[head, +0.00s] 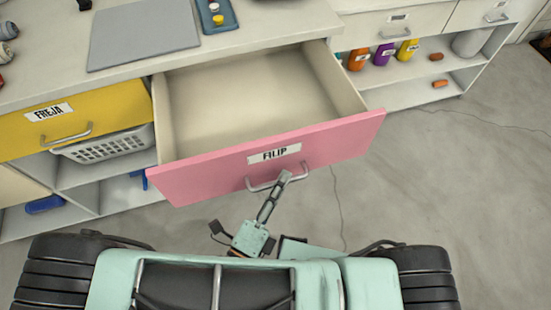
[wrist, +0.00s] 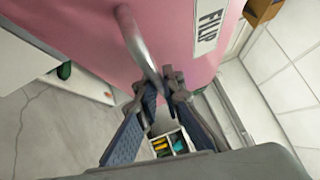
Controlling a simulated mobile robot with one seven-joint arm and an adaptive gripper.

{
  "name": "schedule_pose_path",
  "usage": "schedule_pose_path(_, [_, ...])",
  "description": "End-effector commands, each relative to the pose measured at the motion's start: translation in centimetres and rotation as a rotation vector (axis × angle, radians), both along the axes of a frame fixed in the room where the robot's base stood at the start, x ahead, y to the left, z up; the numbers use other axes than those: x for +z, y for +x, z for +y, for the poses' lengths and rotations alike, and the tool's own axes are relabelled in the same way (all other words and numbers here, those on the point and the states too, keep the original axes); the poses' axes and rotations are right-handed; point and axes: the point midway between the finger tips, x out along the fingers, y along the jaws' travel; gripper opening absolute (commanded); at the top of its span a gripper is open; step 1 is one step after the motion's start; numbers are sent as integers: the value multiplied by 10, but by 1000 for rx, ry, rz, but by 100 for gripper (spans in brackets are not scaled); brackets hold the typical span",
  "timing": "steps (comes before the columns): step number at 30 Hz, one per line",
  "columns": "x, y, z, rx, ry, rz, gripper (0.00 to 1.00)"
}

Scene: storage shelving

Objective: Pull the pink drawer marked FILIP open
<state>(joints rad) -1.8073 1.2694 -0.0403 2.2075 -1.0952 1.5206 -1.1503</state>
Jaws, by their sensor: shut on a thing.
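The pink drawer (head: 215,175) marked FILIP stands pulled far out of the cabinet in the head view. Its pale inside is empty. Its label (head: 274,154) sits above a curved metal handle (head: 295,176). My gripper (head: 283,178) is at the handle, in front of the drawer face. In the wrist view, my gripper (wrist: 165,85) is shut on the handle (wrist: 140,42), with the fingers on either side of the bar. The pink drawer face (wrist: 85,35) and its label (wrist: 209,22) show behind it.
A yellow drawer (head: 75,122) marked FREJA is closed at the left, above a grey basket (head: 107,148). The worktop holds a grey board (head: 143,33) and a blue tray (head: 219,14). Bottles (head: 383,54) stand on right shelves.

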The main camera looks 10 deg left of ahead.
Motion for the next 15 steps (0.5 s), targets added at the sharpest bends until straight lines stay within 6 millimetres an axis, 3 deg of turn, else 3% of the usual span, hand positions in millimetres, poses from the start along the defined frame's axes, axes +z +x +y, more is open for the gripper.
schedule_pose_path(6, [1,-16,-10,-1,-3,-2,0])
schedule_pose_path(15, [1,-20,-13,-2,-1,-3,0])
